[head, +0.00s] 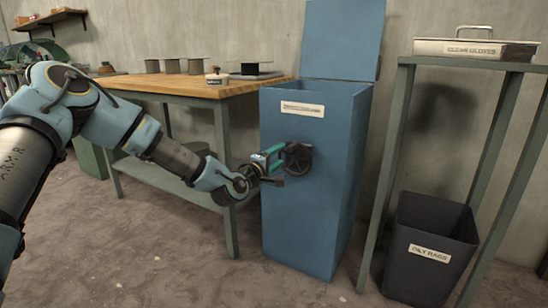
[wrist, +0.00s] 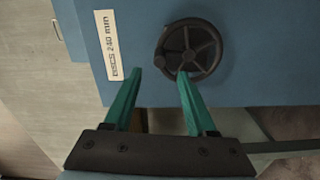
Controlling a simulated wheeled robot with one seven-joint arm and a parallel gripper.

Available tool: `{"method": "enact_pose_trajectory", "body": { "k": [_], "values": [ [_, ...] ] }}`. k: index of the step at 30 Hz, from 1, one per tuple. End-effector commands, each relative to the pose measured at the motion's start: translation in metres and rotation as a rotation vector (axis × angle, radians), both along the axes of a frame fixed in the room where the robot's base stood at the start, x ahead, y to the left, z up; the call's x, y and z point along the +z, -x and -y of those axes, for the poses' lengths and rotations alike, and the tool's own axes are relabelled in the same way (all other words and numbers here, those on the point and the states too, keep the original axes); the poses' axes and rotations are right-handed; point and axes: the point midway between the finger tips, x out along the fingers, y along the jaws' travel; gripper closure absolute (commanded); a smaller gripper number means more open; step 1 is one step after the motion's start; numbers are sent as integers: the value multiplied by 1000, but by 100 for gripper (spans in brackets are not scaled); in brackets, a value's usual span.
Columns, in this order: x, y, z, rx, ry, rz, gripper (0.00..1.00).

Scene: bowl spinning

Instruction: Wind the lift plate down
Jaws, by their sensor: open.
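A dark spoked handwheel (head: 298,158) is mounted on the front of a blue cabinet (head: 305,215). The wheel also shows in the wrist view (wrist: 207,50), with a small dark knob (wrist: 160,60) at its left rim. My gripper (head: 275,160) has green fingers and is in front of the cabinet at the wheel's left side. In the wrist view my gripper (wrist: 158,74) is open; the knob appears between the fingertips, and the right fingertip overlaps the wheel's lower left. I cannot tell whether it touches. No lift plate is visible; the cabinet's inside is hidden.
The cabinet's lid (head: 342,38) stands open. A wooden-topped workbench (head: 180,88) with several small items is on the left. A green-grey stand (head: 400,120) holding a tray (head: 475,49) is on the right, with a dark rag bin (head: 430,245) beneath. The front floor is clear.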

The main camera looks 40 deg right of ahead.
Motion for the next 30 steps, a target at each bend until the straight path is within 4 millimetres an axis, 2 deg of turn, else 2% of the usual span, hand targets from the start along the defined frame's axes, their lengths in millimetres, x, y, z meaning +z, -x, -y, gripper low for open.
{"method": "enact_pose_trajectory", "body": {
  "k": [3, 6, 26, 30],
  "values": [
    [1, 4, -16, -1, -1, 0, 43],
    [0, 6, -24, 0, -1, 0, 43],
    [-1, 7, -27, 0, -4, 3, 43],
    [-11, -2, -43, -10, -97, 61, 43]
  ]
}}
